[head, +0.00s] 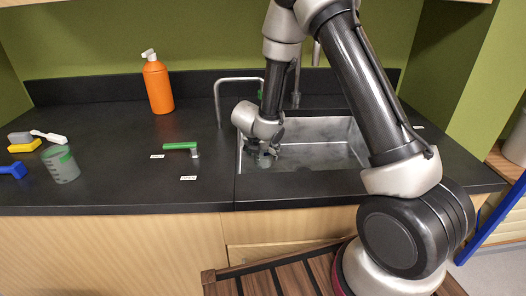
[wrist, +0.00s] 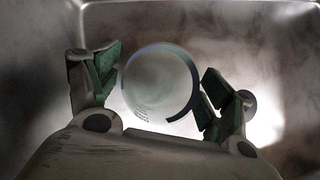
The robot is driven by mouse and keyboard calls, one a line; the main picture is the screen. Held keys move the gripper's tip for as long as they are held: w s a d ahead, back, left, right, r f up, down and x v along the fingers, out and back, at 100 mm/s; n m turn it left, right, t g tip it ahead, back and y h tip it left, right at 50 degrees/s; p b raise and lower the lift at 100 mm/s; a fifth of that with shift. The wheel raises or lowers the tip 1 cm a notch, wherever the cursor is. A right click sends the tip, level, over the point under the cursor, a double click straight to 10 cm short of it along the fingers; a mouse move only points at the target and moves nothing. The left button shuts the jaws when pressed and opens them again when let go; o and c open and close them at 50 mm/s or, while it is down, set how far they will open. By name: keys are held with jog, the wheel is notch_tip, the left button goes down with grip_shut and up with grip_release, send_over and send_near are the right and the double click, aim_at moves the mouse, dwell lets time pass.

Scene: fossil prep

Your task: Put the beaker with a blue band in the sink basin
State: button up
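The beaker with the blue band (wrist: 158,84) shows in the wrist view, seen through its round mouth, with a dark blue arc along its upper and right edge. My gripper (wrist: 160,86) has one green-padded finger on each side of it, very close to its wall. Whether the pads press on it cannot be told. In the head view my gripper (head: 265,158) is down inside the left part of the sink basin (head: 320,154), and the beaker is mostly hidden there. Grey basin metal surrounds the beaker in the wrist view.
A grey-green beaker (head: 61,165), brushes (head: 48,136) and a blue item (head: 13,170) stand or lie at the left of the counter. An orange bottle (head: 158,86) stands at the back. A green-handled tool (head: 181,146) lies left of the sink. A tap (head: 218,97) rises behind.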

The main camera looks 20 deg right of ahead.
jog(key=v, duration=0.7)
jog(key=shift+r, duration=0.35)
jog(key=shift+s+a, duration=0.1)
jog(key=shift+s, duration=0.05)
jog(key=s+d+r+m+g+h, duration=0.1)
jog(key=s+d+r+m+g, duration=0.1)
jog(key=s+d+r+m, duration=0.45)
jog(key=s+d+r+m+g+h, duration=0.1)
jog(key=s+d+r+m+g, duration=0.25)
jog(key=s+d+m, duration=0.65)
jog(key=s+r+m+t+y, duration=0.4)
jog(key=s+r+m, duration=0.8)
jog(key=s, duration=0.4)
jog(key=shift+d+r+m+y, duration=0.35)
jog(key=shift+r+y, duration=0.45)
jog(key=shift+r, duration=0.1)
